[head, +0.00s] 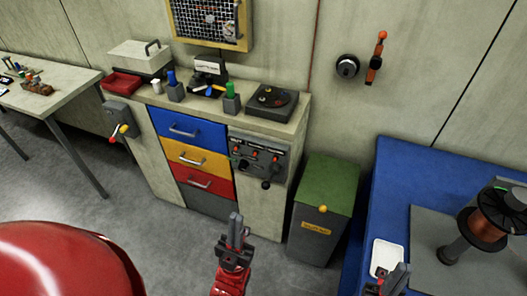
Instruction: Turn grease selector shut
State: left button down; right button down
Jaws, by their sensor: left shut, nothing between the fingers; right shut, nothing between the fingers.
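A grey control panel (258,158) on the cabinet front carries several small red-tipped switches and a black knob (266,184) at its bottom edge. A round dark dial (348,67) sits on the wall at the upper right. A grey box with a red and yellow lever (120,130) is on the cabinet's left end. No label is readable, so I cannot tell which is the grease selector. My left gripper (237,228) is shut and empty, below the panel in the picture. My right gripper (394,279) is shut and empty at the lower right, by the blue bench.
A green-lidded bin (326,188) stands right of the cabinet. A blue bench (392,190) holds a copper wire spool (490,225) and a white tray (386,257). Blue, yellow and red drawers (188,130) are closed. Grey floor (150,235) is clear before the cabinet.

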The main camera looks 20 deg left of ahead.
aim_at(243, 165)
jog(key=j+u, duration=0.2)
jog(key=u, duration=0.15)
jog(key=j+u, duration=0.2)
jog(key=u, duration=0.15)
jog(key=j+u, duration=0.15)
jog(key=u, duration=0.2)
jog(key=i, duration=0.05)
